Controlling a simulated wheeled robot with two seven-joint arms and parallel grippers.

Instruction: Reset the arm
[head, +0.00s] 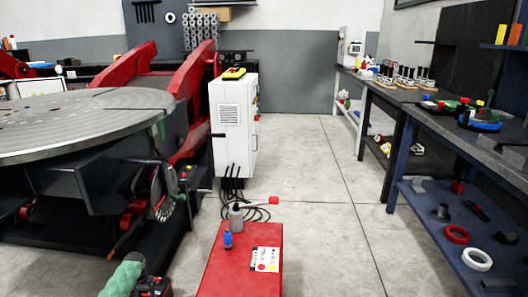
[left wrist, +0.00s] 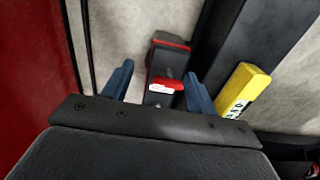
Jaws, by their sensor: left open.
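The tilting positioner has a large round grey table (head: 70,115), seen nearly flat, with red arms (head: 190,75) rising behind it. In the left wrist view my left gripper (left wrist: 159,70) is open, with its two blue fingers apart. A small red handle or lever (left wrist: 167,84) shows between the fingers, in front of a dark grey housing (left wrist: 165,60) with a red rim. I cannot tell whether a finger touches it. My left gripper is not clearly visible in the head view, and my right gripper is in neither view.
A yellow labelled block (left wrist: 243,88) stands close to the right finger. A white control cabinet (head: 235,120) stands beside the positioner. A red box (head: 240,272) carries bottles at the front. Workbenches (head: 400,103) line the right. The middle floor (head: 310,175) is clear.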

